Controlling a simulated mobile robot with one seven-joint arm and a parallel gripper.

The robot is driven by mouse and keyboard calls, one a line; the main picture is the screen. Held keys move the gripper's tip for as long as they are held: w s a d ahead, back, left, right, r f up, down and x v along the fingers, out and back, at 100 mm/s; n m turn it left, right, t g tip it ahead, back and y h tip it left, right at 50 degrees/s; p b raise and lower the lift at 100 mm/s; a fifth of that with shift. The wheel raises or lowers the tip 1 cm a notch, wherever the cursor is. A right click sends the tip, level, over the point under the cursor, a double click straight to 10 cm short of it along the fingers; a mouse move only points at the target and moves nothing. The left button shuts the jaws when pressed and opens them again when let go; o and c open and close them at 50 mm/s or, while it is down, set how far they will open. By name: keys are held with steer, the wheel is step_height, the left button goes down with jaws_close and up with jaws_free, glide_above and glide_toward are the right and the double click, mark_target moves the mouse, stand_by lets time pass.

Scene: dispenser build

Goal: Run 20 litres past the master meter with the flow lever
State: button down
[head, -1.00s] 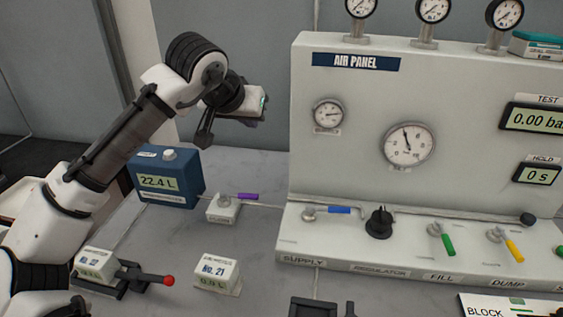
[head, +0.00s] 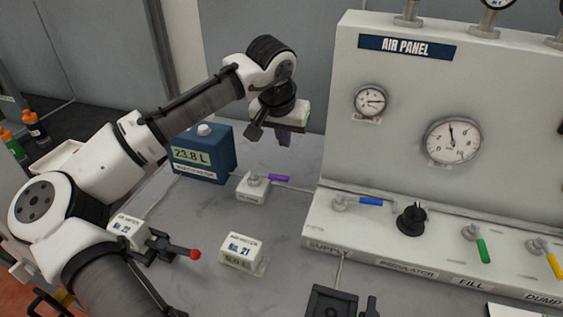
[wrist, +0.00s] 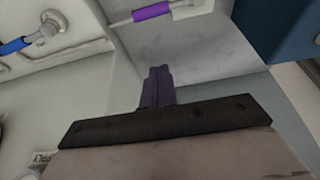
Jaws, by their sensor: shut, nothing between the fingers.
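The blue master meter box (head: 203,160) stands at the back of the table and its display (head: 190,156) reads 23.8 L. In the wrist view part of a dark blue box (wrist: 296,30) shows at the upper right. The flow lever is a purple handle (head: 279,178) on a small white block (head: 252,189), pointing right along the pipe. It also shows at the top of the wrist view (wrist: 152,11). My gripper (head: 284,140) is shut and empty, above and behind the purple lever and apart from it. Its fingers (wrist: 157,88) show together in the wrist view.
The air panel (head: 400,100) fills the right side, with a blue lever (head: 370,201), a black knob (head: 411,218), and green and yellow levers. A small meter (head: 242,249) marked No. 21 and another (head: 127,230), beside a red-tipped clamp lever (head: 193,254), stand in front.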

mark_target(271, 176)
steer(key=f+p, duration=0.1)
steer(key=f, duration=0.1)
steer(key=s+f, duration=0.1)
steer(key=f, duration=0.1)
steer(key=f+p, duration=0.1)
steer(key=f, duration=0.1)
steer(key=shift+s+a+f+p, duration=0.3)
steer(key=shift+s, duration=0.05)
